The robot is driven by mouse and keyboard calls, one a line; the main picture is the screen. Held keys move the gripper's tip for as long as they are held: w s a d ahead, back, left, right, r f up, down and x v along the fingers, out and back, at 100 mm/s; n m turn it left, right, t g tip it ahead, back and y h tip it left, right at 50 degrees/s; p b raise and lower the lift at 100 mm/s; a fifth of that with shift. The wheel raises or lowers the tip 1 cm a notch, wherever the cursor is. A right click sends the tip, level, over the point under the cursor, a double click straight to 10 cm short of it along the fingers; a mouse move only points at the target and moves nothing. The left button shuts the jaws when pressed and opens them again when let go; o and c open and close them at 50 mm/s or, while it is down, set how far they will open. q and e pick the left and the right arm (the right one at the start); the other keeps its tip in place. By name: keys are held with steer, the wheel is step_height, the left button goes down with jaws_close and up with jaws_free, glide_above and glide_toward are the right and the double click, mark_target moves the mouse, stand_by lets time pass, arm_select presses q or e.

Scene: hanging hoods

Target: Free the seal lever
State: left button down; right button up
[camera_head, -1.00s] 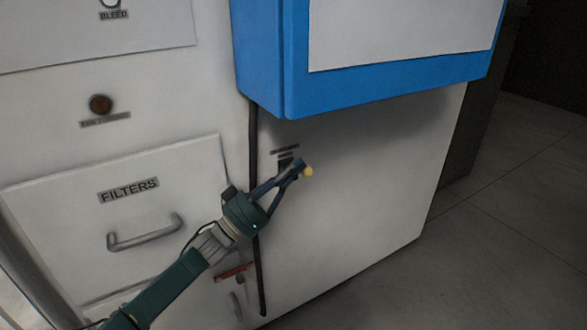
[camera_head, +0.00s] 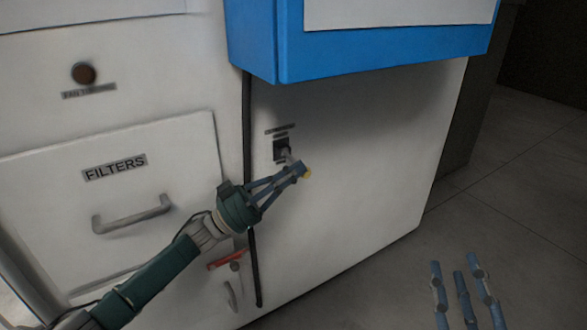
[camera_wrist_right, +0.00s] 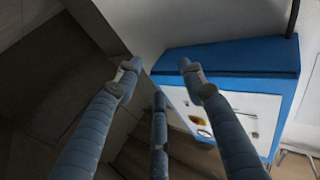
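A small lever (camera_head: 288,155) sticks out of a dark plate on the white front panel, below a label too small to read. I take this for the seal lever. My left gripper (camera_head: 300,169) reaches it from the lower left, its fingers closed together around the lever's outer end and partly hiding it. My right gripper (camera_head: 459,272) is at the lower right of the head view, fingers spread and empty, well away from the panel. Its fingers also show in the right wrist view (camera_wrist_right: 157,80).
A blue-framed box (camera_head: 390,50) overhangs above the lever. Left of it are the FILTERS panel (camera_head: 150,180) with a handle (camera_head: 132,216), a brown knob (camera_head: 84,73) and a red lever (camera_head: 227,259). Open floor (camera_head: 520,200) lies to the right.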

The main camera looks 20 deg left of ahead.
arm_select(q)
step_height(320, 180, down, 2)
steer(key=shift+f+b, duration=0.2)
steer(key=shift+b, duration=0.15)
arm_select(e)
steer(key=r+t, duration=0.1)
steer(key=s+r, duration=0.1)
steer(key=r, duration=0.1)
steer(key=r+t+y, duration=0.1)
steer(key=r, duration=0.1)
steer(key=shift+s+a+r+t, duration=0.15)
steer(key=shift+s+r+t, duration=0.1)
steer(key=shift+s+t, duration=0.05)
